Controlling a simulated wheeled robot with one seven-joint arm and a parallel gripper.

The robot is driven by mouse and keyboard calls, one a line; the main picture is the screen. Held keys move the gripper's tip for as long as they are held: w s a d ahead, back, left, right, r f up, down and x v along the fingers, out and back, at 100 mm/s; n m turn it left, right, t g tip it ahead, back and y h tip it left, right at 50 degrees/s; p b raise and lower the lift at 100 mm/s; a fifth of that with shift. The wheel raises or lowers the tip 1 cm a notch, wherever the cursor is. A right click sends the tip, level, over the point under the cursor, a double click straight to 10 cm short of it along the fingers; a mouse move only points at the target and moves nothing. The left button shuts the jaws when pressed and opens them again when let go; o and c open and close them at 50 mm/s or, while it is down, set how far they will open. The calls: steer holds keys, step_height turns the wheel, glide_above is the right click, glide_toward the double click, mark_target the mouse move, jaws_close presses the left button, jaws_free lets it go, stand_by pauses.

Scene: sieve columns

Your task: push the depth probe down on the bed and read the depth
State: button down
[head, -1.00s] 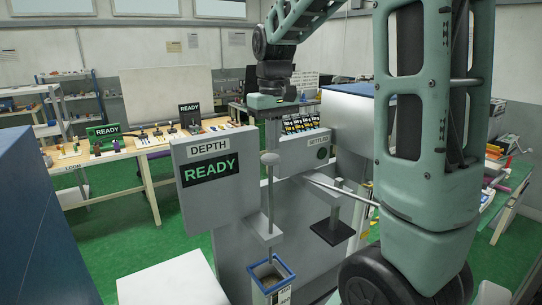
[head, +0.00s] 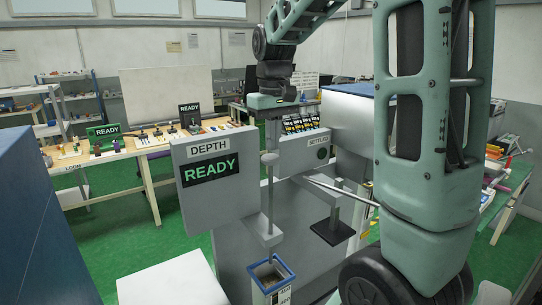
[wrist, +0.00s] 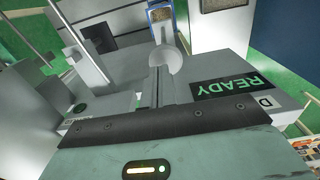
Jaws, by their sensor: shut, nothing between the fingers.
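The depth probe is a thin grey upright rod with a round pale knob (head: 270,158) on top. It passes through a bracket (head: 262,237) on the grey DEPTH stand, and its lower end reaches into a blue-rimmed square column (head: 271,267) holding a brown bed. The panel display (head: 210,170) reads READY. My gripper (head: 270,149) is shut and empty, pointing down at the knob. In the wrist view the knob (wrist: 168,58) shows just beyond the fingertips (wrist: 159,82), which hide part of it. I cannot tell whether they touch.
A SETTLE unit (head: 318,142) with a dark plate (head: 332,231) stands to the right of the probe. A white block (head: 172,280) is at the front left, and a blue-topped cabinet is behind right. Benches with small objects (head: 150,140) line the back left.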

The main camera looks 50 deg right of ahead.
step_height(320, 180, down, 13)
steer(key=b, duration=0.8)
steer(key=shift+r, duration=0.2)
stand_by(1.2)
steer(key=shift+r, duration=0.15)
stand_by(0.5)
step_height(320, 180, up, 15)
steer(key=p, duration=1.3)
steer(key=shift+f, duration=0.35)
